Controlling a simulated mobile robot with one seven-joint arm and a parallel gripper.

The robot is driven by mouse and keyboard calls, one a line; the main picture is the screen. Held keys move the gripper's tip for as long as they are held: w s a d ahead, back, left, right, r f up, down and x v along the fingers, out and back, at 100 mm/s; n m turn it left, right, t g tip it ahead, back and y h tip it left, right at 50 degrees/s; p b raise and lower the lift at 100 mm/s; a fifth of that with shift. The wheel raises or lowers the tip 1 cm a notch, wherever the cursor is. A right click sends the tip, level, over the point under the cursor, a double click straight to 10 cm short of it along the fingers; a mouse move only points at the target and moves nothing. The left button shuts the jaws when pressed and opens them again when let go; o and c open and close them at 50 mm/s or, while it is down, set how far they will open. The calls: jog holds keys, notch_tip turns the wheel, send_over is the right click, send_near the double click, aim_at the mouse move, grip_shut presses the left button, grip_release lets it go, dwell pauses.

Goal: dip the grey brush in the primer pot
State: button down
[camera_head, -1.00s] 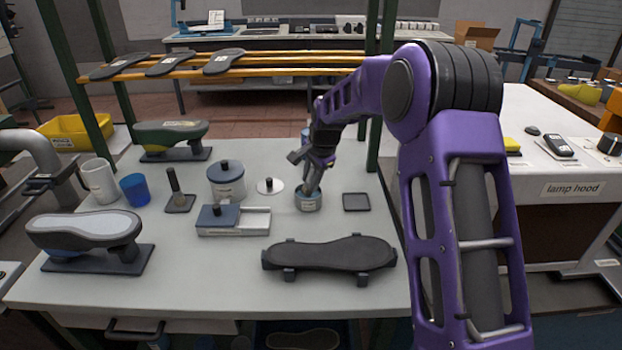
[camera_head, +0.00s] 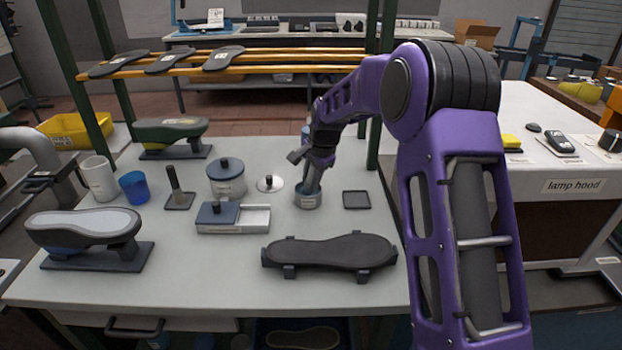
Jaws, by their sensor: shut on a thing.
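The primer pot (camera_head: 307,201) is a small grey pot with a pale blue band, standing open on the bench. My gripper (camera_head: 316,172) is directly above it, pointing down, shut on the grey brush (camera_head: 312,187). The brush is slightly tilted and its lower end is inside the pot's mouth. The bristles are hidden by the pot's rim, so I cannot tell how deep they are. A pale round lid with a dark knob (camera_head: 270,183) lies on the bench just left of the pot.
A larger lidded pot (camera_head: 227,181), a box with a sliding lid (camera_head: 233,218) and a brush on a stand (camera_head: 177,190) are to the left. A dark square tray (camera_head: 356,200) is at right. A sole on a cradle (camera_head: 330,253) lies in front. Posts stand behind.

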dwell(0.6)
jog(key=shift+r+p, duration=2.05)
jog(key=shift+r, duration=1.45)
